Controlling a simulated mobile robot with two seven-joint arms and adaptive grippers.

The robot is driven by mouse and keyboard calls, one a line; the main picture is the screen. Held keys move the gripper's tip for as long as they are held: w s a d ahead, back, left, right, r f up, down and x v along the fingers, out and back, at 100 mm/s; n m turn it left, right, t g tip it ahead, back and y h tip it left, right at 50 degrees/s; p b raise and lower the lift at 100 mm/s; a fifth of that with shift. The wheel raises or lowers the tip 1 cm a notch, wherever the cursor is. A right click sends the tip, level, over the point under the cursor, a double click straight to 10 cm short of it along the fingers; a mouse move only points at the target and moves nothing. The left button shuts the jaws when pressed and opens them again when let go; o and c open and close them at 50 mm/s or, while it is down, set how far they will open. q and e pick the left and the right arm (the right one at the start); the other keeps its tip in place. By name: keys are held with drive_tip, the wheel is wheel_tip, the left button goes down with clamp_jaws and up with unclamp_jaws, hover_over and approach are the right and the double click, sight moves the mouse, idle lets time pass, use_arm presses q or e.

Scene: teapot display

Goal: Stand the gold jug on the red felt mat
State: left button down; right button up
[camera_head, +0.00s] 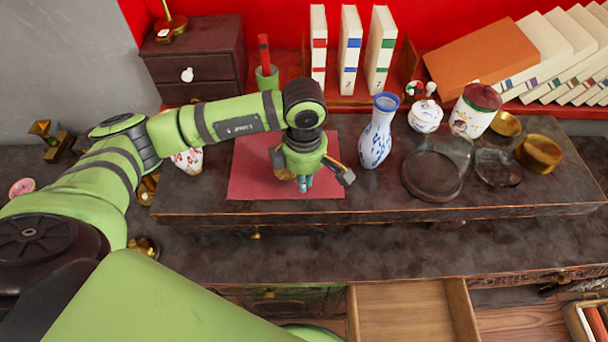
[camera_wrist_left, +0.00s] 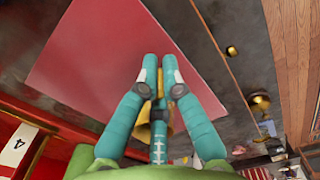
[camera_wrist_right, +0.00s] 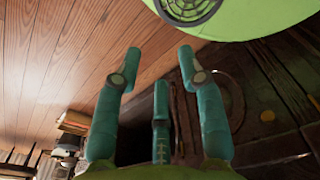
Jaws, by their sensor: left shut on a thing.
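The red felt mat (camera_head: 252,165) lies flat on the dark raised shelf and fills much of the left wrist view (camera_wrist_left: 100,55). My left gripper (camera_head: 304,185) is over the mat, pointing down. In the left wrist view its teal fingers (camera_wrist_left: 160,72) are shut on the gold jug (camera_wrist_left: 144,128), which shows only in part between and behind them. The arm and gripper hide most of the jug in the head view. I cannot tell whether its base touches the mat. My right gripper (camera_wrist_right: 158,60) is open and empty, away from the shelf.
A blue-and-white vase (camera_head: 377,135) stands just right of the mat. A floral vase (camera_head: 188,160) stands to its left, partly behind my arm. A dark round dish (camera_head: 432,176) and gold bowls (camera_head: 540,153) are farther right. An open drawer (camera_head: 405,308) juts out below.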

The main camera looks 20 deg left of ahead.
use_arm(q)
drive_tip(key=shift+f+b, duration=0.25)
drive_tip(key=shift+b, duration=0.05)
drive_tip(key=c, duration=1.4)
unclamp_jaws()
drive_tip(key=shift+r, duration=0.1)
drive_tip(key=shift+r, duration=0.1)
drive_tip(key=shift+r+p, duration=0.2)
drive_tip(key=shift+p, duration=0.25)
wheel_tip(320, 180, up, 10)
drive_tip(key=b, duration=0.3)
drive_tip(key=shift+r, duration=0.9)
